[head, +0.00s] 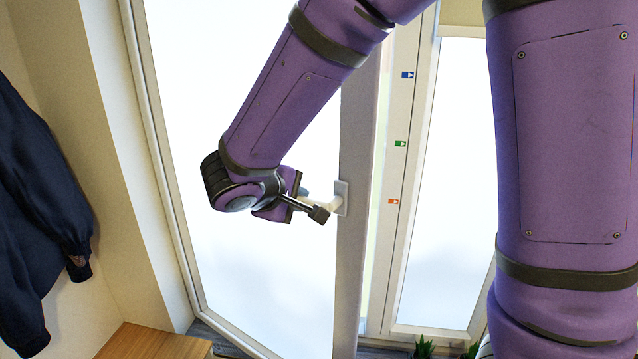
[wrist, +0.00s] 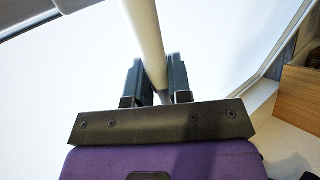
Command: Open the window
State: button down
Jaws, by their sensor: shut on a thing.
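The window's left sash (head: 351,262) has a white frame and bright frosted-looking glass. It stands swung ajar, with a gap between its right edge and the fixed frame. The white handle (head: 341,199) sticks out sideways from the sash's right upright. My gripper (head: 310,203) is at the handle in the head view, partly hidden by my wrist. In the wrist view the handle (wrist: 146,40) runs down between the two dark fingers of my gripper (wrist: 157,80), which are shut on it.
A second window pane (head: 440,190) is on the right; its frame post carries small blue, green and orange stickers (head: 400,143). A dark jacket (head: 38,215) hangs on the left wall. A wooden top (head: 155,343) is at the lower left, and plants (head: 424,347) stand at the bottom.

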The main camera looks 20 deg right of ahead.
jog(key=a, duration=0.1)
jog(key=s+a, duration=0.1)
jog(key=shift+s+a, duration=0.25)
jog(key=shift+a, duration=0.15)
jog(key=c, duration=1.1)
grip_release()
jog(key=v, duration=1.1)
